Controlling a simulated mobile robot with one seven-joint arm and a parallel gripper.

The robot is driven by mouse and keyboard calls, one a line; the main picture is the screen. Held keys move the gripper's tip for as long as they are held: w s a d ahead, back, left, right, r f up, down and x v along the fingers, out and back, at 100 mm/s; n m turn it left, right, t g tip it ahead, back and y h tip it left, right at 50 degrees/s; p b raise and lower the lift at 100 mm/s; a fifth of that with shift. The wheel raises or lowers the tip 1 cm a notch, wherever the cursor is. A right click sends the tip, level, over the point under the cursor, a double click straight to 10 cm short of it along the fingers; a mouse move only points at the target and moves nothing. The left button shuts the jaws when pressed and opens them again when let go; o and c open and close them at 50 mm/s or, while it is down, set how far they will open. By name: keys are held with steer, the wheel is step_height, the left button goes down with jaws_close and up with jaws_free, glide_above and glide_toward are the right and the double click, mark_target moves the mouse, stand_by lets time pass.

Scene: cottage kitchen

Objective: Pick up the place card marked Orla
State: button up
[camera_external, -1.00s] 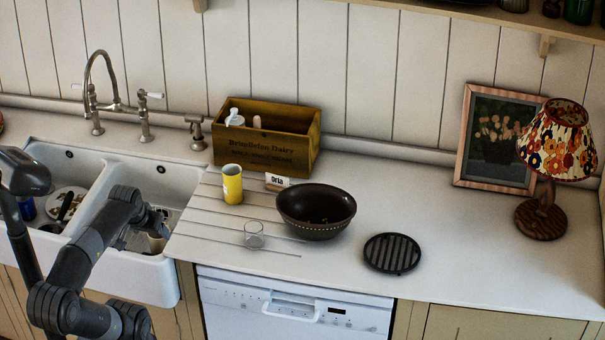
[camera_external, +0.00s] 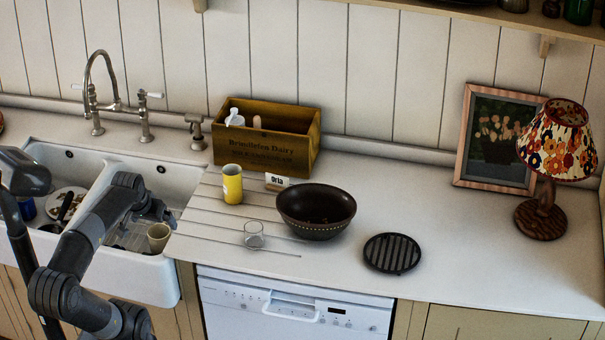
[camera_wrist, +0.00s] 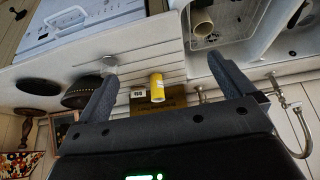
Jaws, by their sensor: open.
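The place card marked Orla (camera_external: 276,181) is a small white card with dark lettering. It stands on the worktop in front of the wooden crate, between the yellow tumbler and the dark bowl. It shows small in the wrist view (camera_wrist: 137,93), left of the yellow tumbler. My gripper (camera_external: 165,213) is over the right side of the sink, well left of the card. In the wrist view its two fingers (camera_wrist: 165,78) are spread wide apart with nothing between them at close range.
The yellow tumbler (camera_external: 232,184) stands left of the card. The dark bowl (camera_external: 316,225) is to its right, the clear glass (camera_external: 254,236) in front and the wooden crate (camera_external: 268,151) behind. A black trivet (camera_external: 392,253) lies farther right. The tap (camera_external: 100,85) rises behind the sink.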

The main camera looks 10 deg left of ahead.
steer(key=w+d+r+g, duration=0.15)
steer(key=w+r, duration=0.55)
steer(key=w, duration=0.7)
steer(key=m+g, duration=0.2)
steer(key=g, duration=0.2)
glide_above(277, 177)
step_height(277, 177, down, 15)
step_height(277, 177, down, 10)
steer(key=shift+f, duration=0.2)
steer(key=shift+c, duration=0.6)
steer(key=c, duration=0.9)
